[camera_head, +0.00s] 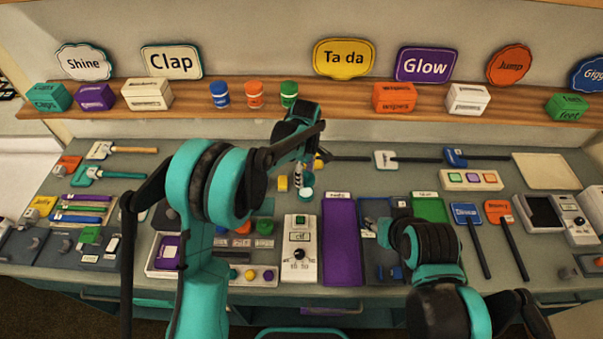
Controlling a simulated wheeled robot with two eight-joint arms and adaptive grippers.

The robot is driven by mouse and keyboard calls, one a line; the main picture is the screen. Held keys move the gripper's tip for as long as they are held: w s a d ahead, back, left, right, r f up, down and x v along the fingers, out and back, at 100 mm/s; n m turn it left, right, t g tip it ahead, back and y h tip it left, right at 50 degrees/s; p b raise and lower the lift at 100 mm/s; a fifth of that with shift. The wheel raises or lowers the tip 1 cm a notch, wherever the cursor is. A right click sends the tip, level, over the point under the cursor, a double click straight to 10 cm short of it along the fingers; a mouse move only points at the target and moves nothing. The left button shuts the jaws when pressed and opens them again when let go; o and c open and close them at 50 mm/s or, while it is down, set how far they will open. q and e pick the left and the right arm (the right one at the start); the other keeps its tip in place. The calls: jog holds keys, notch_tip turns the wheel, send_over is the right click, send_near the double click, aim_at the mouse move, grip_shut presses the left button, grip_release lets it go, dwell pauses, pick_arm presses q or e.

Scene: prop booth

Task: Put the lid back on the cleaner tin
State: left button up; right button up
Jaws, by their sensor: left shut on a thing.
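My left gripper (300,160) reaches out over the middle of the worktop, pointing down. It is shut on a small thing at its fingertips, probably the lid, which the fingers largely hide. Just below the fingertips is a small round tin with teal and white on it (306,192), likely the cleaner tin. I cannot tell whether the held thing touches it. My right arm comes in at the lower right; its gripper (385,232) is partly hidden behind its own links, and its jaws cannot be made out.
A white box with a dial (299,250) and a purple tray (341,240) lie in front of the tin. Blue (220,95), orange (254,95) and green (289,93) tins stand on the shelf behind. Tools crowd both sides.

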aim_at(305, 191)
pick_arm(q)
jog(key=shift+f, duration=0.45)
notch_tip(305, 191, down, 3)
jog(key=shift+f+b, duration=0.2)
jog(key=shift+b, duration=0.95)
jog(key=shift+f+b, duration=0.6)
jog(key=shift+f, duration=0.25)
jog(key=shift+f+b, duration=0.15)
jog(key=shift+b, duration=0.45)
dwell(0.6)
jog(key=o, duration=1.4)
